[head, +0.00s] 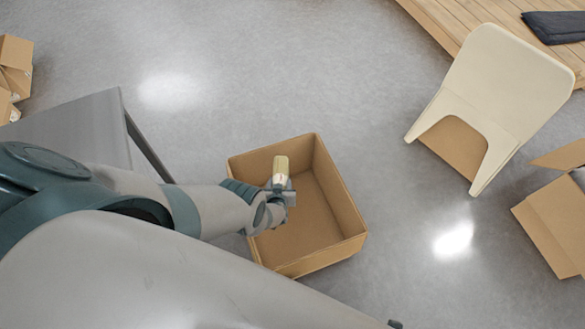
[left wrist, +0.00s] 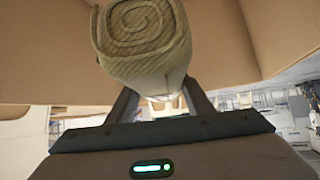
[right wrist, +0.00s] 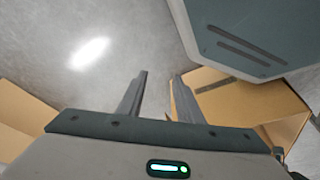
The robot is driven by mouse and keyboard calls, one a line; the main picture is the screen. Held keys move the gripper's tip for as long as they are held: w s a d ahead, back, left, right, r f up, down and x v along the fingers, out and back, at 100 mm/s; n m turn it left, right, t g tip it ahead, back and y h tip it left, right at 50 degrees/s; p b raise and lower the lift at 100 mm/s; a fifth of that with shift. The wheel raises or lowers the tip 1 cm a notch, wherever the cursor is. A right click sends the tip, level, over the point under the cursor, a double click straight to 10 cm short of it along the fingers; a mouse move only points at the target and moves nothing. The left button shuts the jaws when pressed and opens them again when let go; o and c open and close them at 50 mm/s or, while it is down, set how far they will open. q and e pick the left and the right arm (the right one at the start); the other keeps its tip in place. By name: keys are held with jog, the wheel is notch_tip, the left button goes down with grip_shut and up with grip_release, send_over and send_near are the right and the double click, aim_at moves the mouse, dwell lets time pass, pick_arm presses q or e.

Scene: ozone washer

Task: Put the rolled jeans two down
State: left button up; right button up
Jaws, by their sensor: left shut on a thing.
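The rolled jeans are a tan-khaki roll (left wrist: 140,40) with a spiral end facing the left wrist camera. In the head view the roll (head: 281,166) shows small, over the left part of an open cardboard box (head: 340,200). My left gripper (left wrist: 158,100) is shut on the roll and holds it above or inside the box; its exact height is hard to tell. The box floor looks bare where it shows. My right gripper (right wrist: 155,95) is open and empty, with grey floor and cardboard beyond its fingers.
A grey table (head: 80,130) stands left of the box. A cream chair (head: 510,75) stands at upper right, near a wooden platform (head: 445,20) with dark folded cloth (head: 555,27). Other cardboard boxes (head: 555,215) are at the right edge and upper left. Floor between is clear.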

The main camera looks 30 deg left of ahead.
notch_tip(320, 180, up, 9)
jog(key=w+a+t+b, duration=0.1)
jog(key=w+b, duration=0.1)
jog(key=b, duration=1)
jog(key=shift+w+a+f+t+y, duration=0.15)
jog(key=shift+w+a+t+y, duration=0.15)
jog(key=shift+w, duration=0.1)
jog(key=shift+b, duration=0.3)
jog(key=w+a+r+t+y+b, duration=0.3)
jog(key=w+a+r+t+b, duration=0.3)
jog(key=w+a+t, duration=0.1)
jog(key=shift+w+a+r+y, duration=0.2)
jog(key=shift+w+a+y, duration=0.1)
jog(key=shift+a, duration=0.15)
